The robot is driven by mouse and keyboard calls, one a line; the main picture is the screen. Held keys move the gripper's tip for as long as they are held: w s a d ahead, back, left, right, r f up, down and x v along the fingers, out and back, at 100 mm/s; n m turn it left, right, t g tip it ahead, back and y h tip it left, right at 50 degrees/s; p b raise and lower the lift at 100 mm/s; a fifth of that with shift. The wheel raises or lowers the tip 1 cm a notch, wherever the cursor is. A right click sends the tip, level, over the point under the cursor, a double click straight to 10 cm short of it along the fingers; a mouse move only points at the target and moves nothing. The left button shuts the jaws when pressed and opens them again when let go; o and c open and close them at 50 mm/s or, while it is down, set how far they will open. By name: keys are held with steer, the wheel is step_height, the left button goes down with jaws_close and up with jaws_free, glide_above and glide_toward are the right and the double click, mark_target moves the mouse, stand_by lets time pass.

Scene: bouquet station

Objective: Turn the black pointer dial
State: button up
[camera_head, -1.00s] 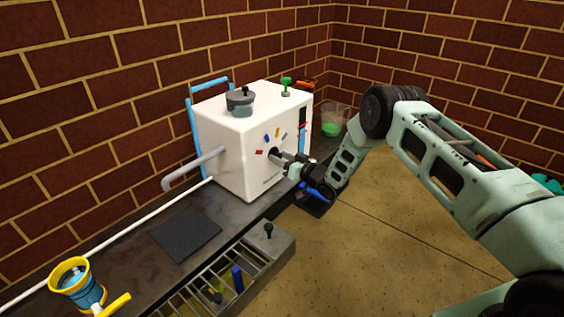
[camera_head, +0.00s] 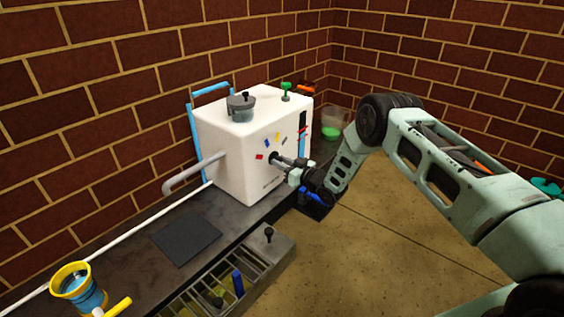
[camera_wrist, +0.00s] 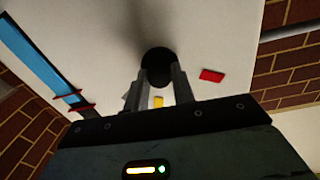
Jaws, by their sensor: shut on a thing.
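The black pointer dial (camera_head: 273,157) sits on the front face of the white box-shaped machine (camera_head: 225,150), ringed by small red, yellow and blue marks. My gripper (camera_head: 284,161) reaches it from the right, with its fingers at the dial. In the wrist view the round black dial (camera_wrist: 158,66) lies between the two fingertips (camera_wrist: 160,78), and the fingers are closed on it. A red mark (camera_wrist: 211,75) and a yellow mark (camera_wrist: 158,101) show on the white face there. The dial's pointer direction cannot be made out.
A grey lidded pot (camera_head: 240,108) and a green knob (camera_head: 286,90) stand on the machine. A grey pipe (camera_head: 193,174) sticks out at its left. A slotted drawer (camera_head: 262,262) juts from the dark counter (camera_head: 130,250). A yellow-and-blue vessel (camera_head: 78,285) stands front left.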

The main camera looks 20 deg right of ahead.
steer(key=n+p, duration=0.2)
steer(key=n, duration=0.9)
steer(key=n+y+p, duration=0.1)
steer(key=n+p, duration=0.2)
steer(key=n, duration=0.8)
steer(key=shift+d+f+n+g, duration=0.15)
steer(key=shift+n+g, duration=0.15)
steer(key=o, duration=1)
steer(key=p+v, duration=0.8)
steer(key=v, duration=0.9)
steer(key=shift+s, duration=0.15)
steer(key=shift+d+f, duration=0.1)
steer(key=shift+d, duration=0.05)
